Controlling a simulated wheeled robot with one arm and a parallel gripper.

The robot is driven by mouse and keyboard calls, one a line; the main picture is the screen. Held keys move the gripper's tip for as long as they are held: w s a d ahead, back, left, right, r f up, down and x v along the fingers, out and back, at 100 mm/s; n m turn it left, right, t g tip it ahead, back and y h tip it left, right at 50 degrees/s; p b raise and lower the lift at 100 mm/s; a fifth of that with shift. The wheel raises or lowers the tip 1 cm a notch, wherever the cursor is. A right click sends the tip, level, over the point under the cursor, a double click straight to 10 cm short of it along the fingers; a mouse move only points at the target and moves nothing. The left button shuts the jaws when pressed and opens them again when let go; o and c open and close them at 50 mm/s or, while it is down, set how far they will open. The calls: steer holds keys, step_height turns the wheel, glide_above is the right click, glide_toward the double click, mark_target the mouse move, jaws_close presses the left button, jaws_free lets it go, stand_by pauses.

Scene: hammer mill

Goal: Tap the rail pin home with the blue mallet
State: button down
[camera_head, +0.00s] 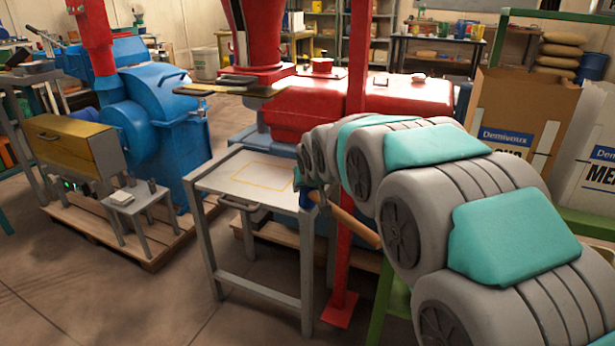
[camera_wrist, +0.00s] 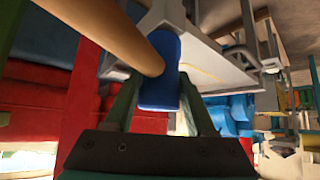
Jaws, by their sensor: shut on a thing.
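The mallet has a blue head (camera_head: 306,198) and a wooden handle (camera_head: 357,226). In the head view it is beside the right side of a small grey table (camera_head: 222,178), with the handle slanting down to the right. In the wrist view the blue head (camera_wrist: 160,72) sits between the fingers of my gripper (camera_wrist: 160,95), and the handle (camera_wrist: 105,32) runs to the upper left. My gripper is shut on the mallet at its head. My arm hides much of the gripper in the head view. I cannot make out the rail pin in either view.
The table's pale top is bare except for a yellow outline. A red post (camera_head: 355,120) stands close behind the mallet. A red machine (camera_head: 400,92) is behind, a blue machine (camera_head: 160,110) at left, cartons (camera_head: 515,115) at right. Floor is clear at front left.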

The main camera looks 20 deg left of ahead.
steer(key=shift+r+p, duration=1)
steer(key=shift+r, duration=2.15)
